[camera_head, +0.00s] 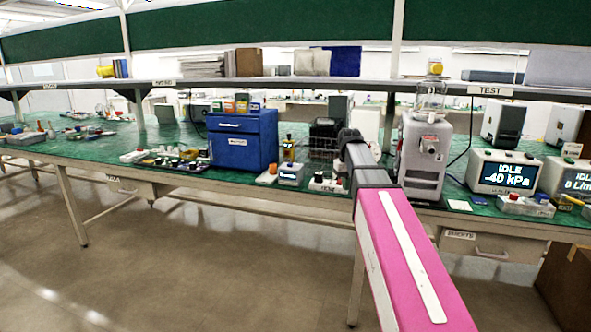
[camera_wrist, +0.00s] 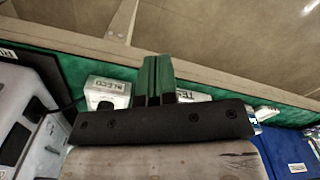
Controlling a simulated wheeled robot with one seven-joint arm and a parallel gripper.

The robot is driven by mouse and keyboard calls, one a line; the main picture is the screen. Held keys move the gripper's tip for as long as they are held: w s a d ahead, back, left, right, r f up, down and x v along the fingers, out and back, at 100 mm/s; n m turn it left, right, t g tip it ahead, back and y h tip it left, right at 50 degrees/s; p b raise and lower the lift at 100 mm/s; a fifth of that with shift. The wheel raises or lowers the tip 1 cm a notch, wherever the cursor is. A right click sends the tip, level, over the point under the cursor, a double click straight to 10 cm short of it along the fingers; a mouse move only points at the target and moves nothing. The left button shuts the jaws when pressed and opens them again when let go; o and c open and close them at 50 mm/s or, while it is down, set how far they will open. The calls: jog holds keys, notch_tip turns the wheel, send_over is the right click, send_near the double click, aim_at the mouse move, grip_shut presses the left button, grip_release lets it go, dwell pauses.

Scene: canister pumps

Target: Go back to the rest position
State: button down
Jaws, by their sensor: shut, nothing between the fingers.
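My gripper (camera_wrist: 156,82) shows in the wrist view as two green fingers pressed together with nothing between them. They are in front of the green bench top and a small white box (camera_wrist: 107,92) with a dark round part. In the head view my pink arm reaches up from the lower right to the bench, and its dark end is beside the grey-white canister pump (camera_head: 422,155), to its left. The fingertips cannot be made out there. The pump also shows at the left of the wrist view (camera_wrist: 25,115).
A blue drawer cabinet (camera_head: 242,140) stands left of the arm. Small boxes (camera_head: 327,184) sit along the bench's front edge. A shelf (camera_head: 300,82) runs above. The floor (camera_head: 150,250) in front is clear at left; a cardboard box (camera_head: 568,285) stands lower right.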

jog(key=s+f+m, duration=0.1)
jog(key=s+f, duration=0.9)
jog(key=f, duration=0.5)
jog(key=s+f+m, duration=0.1)
jog(key=s+f, duration=0.9)
jog(key=f, duration=0.6)
jog(key=shift+s+f, duration=0.2)
jog(key=shift+w, duration=0.1)
